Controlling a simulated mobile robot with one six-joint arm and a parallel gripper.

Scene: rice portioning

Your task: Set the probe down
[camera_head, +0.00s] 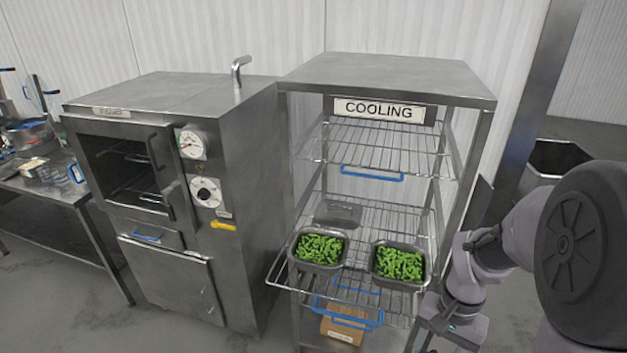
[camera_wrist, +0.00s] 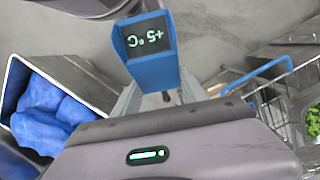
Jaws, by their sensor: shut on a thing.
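The probe (camera_wrist: 150,48) is a blue body with a dark display reading +5°C, upside down in the wrist view. My gripper (camera_wrist: 158,85) is shut on it, with a grey finger on each side. The probe is held above the grey floor, beside the wire shelf. In the head view my gripper (camera_head: 432,322) is low at the right front of the cooling rack (camera_head: 388,76). I cannot make out the probe there, and its tip is hidden in both views.
Two trays of green beans (camera_head: 318,249) (camera_head: 398,263) stand on the pulled-out wire shelf (camera_head: 345,285). A cardboard box (camera_head: 343,330) is below. A steel oven (camera_head: 170,190) stands left of the rack. A container with blue crumpled material (camera_wrist: 45,112) is left in the wrist view.

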